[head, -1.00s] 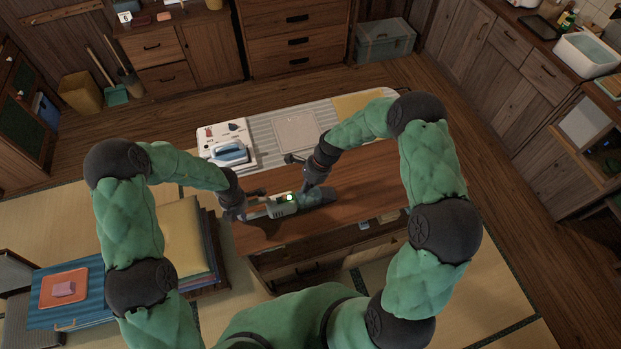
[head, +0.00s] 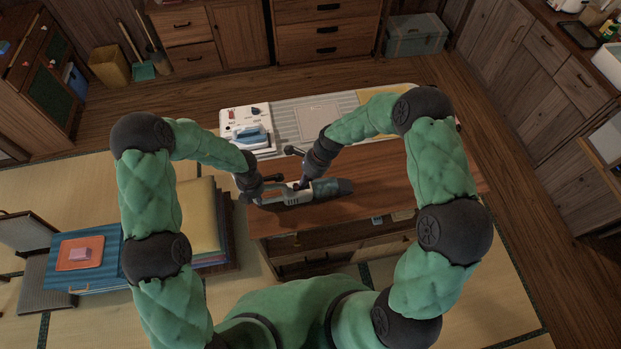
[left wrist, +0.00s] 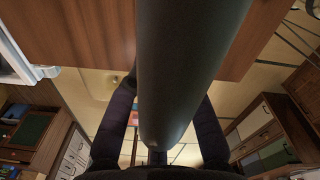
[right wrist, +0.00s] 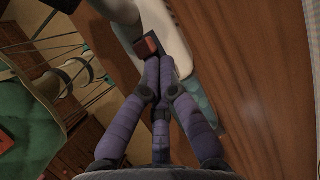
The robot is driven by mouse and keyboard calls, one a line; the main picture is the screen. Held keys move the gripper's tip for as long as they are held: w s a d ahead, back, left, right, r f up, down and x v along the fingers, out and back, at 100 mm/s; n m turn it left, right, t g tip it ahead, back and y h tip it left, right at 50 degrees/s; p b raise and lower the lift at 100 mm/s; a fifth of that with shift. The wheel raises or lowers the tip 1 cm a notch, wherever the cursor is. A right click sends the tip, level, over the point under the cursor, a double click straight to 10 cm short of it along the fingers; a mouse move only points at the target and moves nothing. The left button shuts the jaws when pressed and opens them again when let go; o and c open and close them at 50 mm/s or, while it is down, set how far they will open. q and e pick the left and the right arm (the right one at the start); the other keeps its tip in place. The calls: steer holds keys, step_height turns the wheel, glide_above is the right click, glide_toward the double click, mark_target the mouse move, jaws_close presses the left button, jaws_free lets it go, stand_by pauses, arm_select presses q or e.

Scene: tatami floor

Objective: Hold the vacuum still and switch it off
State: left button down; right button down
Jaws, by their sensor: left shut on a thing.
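The handheld vacuum (head: 331,187) lies along the wooden table, with a pale grey body and a dark teal end at the right. My left gripper (head: 258,190) is shut around its grey handle, which shows large between the fingers in the left wrist view (left wrist: 190,60). My right gripper (head: 303,184) is above the vacuum's body. In the right wrist view its fingers (right wrist: 157,66) are closed together, with tips at a small red switch (right wrist: 147,46) on the pale body. I cannot tell whether they touch it. No lit light shows on the vacuum.
Stacked cushions (head: 200,215) stand left of the table. The wooden tabletop (head: 400,180) right of the vacuum is clear.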

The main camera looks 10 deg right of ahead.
steer(key=shift+d, duration=0.1)
steer(key=d, duration=0.2)
steer(key=d+r, duration=0.1)
steer(key=d, duration=0.1)
steer(key=shift+w+d, duration=0.1)
steer(key=shift+d, duration=0.1)
steer(key=v, duration=0.9)
steer(key=shift+a, duration=0.15)
arm_select(q)
steer(key=c, duration=1)
jaws_free()
